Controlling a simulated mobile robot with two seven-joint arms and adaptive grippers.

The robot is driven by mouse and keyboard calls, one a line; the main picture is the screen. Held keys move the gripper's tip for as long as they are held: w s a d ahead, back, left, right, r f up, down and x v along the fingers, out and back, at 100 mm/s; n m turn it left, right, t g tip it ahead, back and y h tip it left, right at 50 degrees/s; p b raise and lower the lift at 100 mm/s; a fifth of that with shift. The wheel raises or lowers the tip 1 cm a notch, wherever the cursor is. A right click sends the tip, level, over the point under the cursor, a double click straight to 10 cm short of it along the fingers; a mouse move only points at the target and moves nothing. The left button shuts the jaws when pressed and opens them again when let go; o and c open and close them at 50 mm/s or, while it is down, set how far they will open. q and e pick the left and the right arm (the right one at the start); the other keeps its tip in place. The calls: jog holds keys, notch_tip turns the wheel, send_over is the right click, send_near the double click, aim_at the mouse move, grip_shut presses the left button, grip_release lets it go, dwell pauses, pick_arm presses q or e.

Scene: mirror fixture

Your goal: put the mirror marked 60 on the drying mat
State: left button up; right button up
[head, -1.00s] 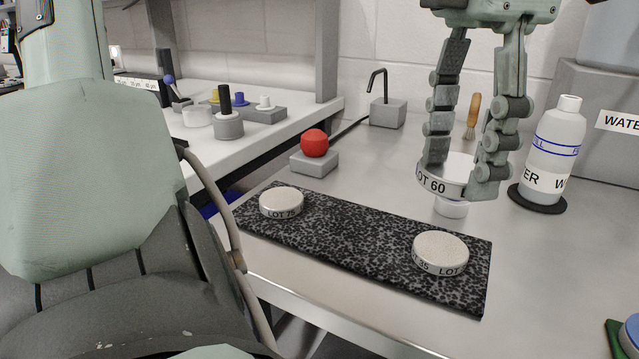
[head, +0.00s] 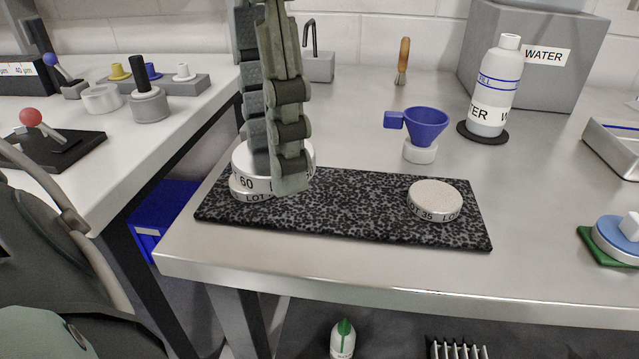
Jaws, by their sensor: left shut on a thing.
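My left gripper (head: 274,178) reaches down from the top and is shut on the mirror marked 60 (head: 246,182), a white-topped disc with a silver rim. The mirror is over the left end of a black speckled slab (head: 335,205), which may be the drying mat. Directly below it in the picture shows the rim of another disc (head: 256,198), mostly hidden, with LOT on it. I cannot tell whether the two touch. A disc marked 35 (head: 435,199) lies on the slab's right part. My right gripper is not in view.
A blue funnel (head: 427,128) on a white base stands behind the slab. A water bottle (head: 495,88) stands on a black coaster further back. A green pad (head: 606,245) with a blue round item is at the right. The slab's middle is bare.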

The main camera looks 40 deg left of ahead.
pick_arm(q)
send_over(319, 194)
notch_tip(319, 194, down, 7)
jog(key=shift+r+p, duration=0.1)
jog(key=shift+p, duration=0.3)
jog(key=shift+f, duration=2)
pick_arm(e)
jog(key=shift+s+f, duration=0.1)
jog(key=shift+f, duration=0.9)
pick_arm(q)
jog(key=shift+f, duration=0.1)
jog(key=o, duration=1.2)
jog(key=shift+o, duration=0.2)
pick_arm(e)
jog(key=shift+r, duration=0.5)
